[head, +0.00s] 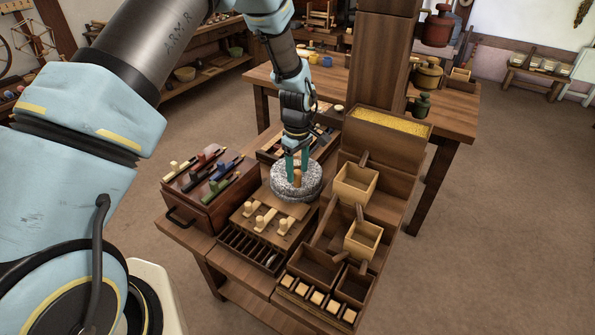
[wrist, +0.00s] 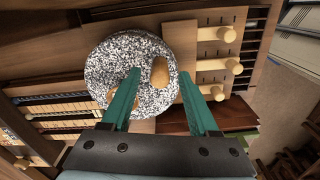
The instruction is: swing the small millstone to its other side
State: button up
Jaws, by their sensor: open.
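The small millstone (head: 283,188) is a round, speckled grey-white stone lying flat on the wooden bench; it also shows in the wrist view (wrist: 112,58). An upright, rounded wooden handle (wrist: 160,71) stands on it near its rim, on the side by the wooden pegs. My gripper (head: 297,167) has teal fingers pointing down over the stone. It is open, with the handle between its fingertips and gaps on both sides in the wrist view. Another light-brown patch on the stone is partly hidden behind the left finger in the wrist view.
A board with several wooden pegs (head: 259,222) is close beside the stone. A dark chest with coloured levers (head: 212,184) stands left. Wooden bins (head: 355,186) stand right, and a slotted rack (head: 250,247) is in front. A thick post (head: 380,55) rises behind.

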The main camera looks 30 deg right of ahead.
jog(key=shift+f, duration=1.2)
jog(key=shift+c, duration=0.3)
grip_shut()
